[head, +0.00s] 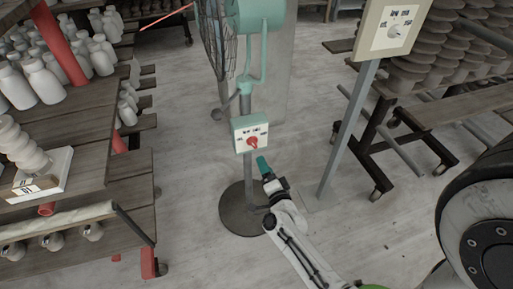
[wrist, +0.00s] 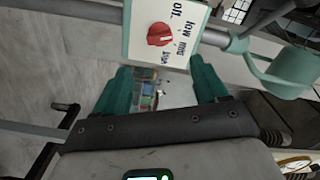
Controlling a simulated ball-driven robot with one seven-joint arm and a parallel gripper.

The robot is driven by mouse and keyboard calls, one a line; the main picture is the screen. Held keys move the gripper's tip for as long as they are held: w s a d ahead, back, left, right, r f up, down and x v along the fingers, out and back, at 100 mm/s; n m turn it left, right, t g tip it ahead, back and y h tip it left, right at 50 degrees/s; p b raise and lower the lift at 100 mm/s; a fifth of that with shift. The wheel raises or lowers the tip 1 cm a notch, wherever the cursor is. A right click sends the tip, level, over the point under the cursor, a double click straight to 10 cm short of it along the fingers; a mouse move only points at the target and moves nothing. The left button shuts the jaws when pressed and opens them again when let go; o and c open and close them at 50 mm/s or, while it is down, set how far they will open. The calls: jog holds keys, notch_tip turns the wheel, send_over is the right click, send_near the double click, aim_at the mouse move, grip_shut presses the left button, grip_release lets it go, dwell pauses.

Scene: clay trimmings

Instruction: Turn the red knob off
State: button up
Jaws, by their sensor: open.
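The red knob (head: 252,142) sits on a pale control panel (head: 237,134) on the post of a teal pedestal fan (head: 258,14). In the wrist view, the knob (wrist: 160,34) is beyond the fingertips, near the top, with the labels off, low, med and high beside it on the panel (wrist: 136,20). I cannot tell which label its mark points at. My gripper (head: 262,163) is just below and right of the knob in the head view. In the wrist view, the teal fingers of my gripper (wrist: 160,78) are spread and empty, apart from the knob.
Another control panel (head: 391,30) stands on a grey post (head: 347,130) to the right. Shelves with white bottles (head: 42,80) are at left, and a rack of stacked clay pieces (head: 430,65) is at right. The fan's round base (head: 236,212) is on the floor. Grey floor (head: 185,190) lies open between.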

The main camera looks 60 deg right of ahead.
aim_at(255, 144)
jog(key=b+x, duration=0.1)
jog(key=x, duration=0.9)
jog(key=shift+w+d, duration=0.2)
jog(key=shift+d, duration=0.05)
jog(key=shift+c, duration=0.4)
jog(key=c, duration=1)
jog(key=shift+n, duration=0.3)
jog(key=n+p, duration=0.1)
jog(key=n, duration=0.1)
jog(key=n+p, duration=0.1)
jog(key=n, duration=0.1)
jog(key=shift+a+r, duration=0.1)
jog(key=shift+r, duration=0.1)
jog(key=shift+w+n+p, duration=0.1)
jog(key=shift+n+p, duration=0.95)
jog(key=shift+n, duration=1.15)
